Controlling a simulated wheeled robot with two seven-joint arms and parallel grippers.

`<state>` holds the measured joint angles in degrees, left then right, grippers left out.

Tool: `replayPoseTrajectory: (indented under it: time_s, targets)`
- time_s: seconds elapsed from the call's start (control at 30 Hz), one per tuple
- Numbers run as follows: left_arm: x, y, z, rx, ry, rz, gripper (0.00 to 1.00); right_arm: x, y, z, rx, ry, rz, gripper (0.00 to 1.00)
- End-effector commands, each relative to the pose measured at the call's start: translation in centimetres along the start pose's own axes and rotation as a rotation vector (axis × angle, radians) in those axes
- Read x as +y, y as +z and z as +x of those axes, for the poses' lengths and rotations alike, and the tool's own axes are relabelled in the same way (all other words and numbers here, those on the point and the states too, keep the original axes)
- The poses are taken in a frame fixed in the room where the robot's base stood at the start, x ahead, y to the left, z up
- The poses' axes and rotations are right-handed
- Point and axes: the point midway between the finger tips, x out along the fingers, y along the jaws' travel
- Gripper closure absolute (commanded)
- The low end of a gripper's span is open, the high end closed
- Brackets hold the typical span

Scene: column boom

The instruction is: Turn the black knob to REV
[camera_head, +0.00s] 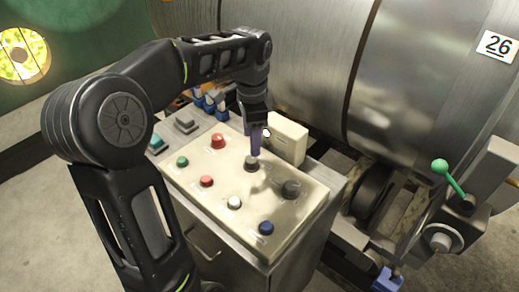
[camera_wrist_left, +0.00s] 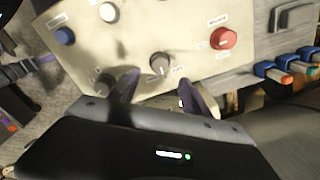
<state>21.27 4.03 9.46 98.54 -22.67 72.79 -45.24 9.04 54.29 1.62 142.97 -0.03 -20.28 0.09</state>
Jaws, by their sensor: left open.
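The cream control panel (camera_head: 217,185) carries a black knob (camera_head: 251,163) near its middle and a second dark knob (camera_head: 290,188) to the right. I cannot tell from the labels which one the task names. My left gripper (camera_head: 256,147) points down right over the middle knob. In the left wrist view the middle knob (camera_wrist_left: 159,64) has a pale pointer line and sits just ahead of the gap between my open left fingers (camera_wrist_left: 160,90). Contact cannot be made out. The second dark knob (camera_wrist_left: 104,84) is partly in shadow beside one finger. The labels are too blurred to read.
A red mushroom button (camera_head: 218,141), a green button (camera_head: 182,161), a red button (camera_head: 206,181), a white button (camera_head: 234,202) and a blue button (camera_head: 266,227) surround the knobs. A cream box (camera_head: 287,138) stands behind. A green-tipped lever (camera_head: 440,166) is at the right.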

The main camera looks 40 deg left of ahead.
Motion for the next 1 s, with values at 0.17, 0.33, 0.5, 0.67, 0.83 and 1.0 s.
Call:
replayPoseTrajectory:
  time_s: [0.17, 0.33, 0.5, 0.67, 0.83, 1.0]
  targets:
    - [0.0, 0.0, 0.0, 0.0, 0.0, 0.0, 0.45, 0.0, 0.0, 0.0, -0.001, 0.0, 0.0, 0.64]
    - [0.0, 0.0, 0.6, 0.0, 0.0, -0.001, 0.45, 0.0, 0.0, -0.1, 0.0, 0.0, 0.0, 0.64]
    - [0.0, 0.1, 2.6, -0.002, 0.003, -0.001, 0.45, -0.1, 0.0, -0.2, 0.0, 0.0, 0.0, 0.64]
    - [0.1, 0.0, 5.2, -0.001, 0.003, -0.001, 0.45, -0.1, 0.0, -0.4, -0.001, 0.001, 0.001, 0.64]
    - [0.0, 0.0, 7.2, 0.0, 0.001, 0.0, 0.45, -0.1, 0.0, -0.5, -0.001, 0.002, 0.001, 0.64]
    - [0.0, 0.0, 7.9, 0.001, 0.0, -0.001, 0.45, -0.1, 0.1, -0.5, -0.001, 0.002, 0.001, 0.64]
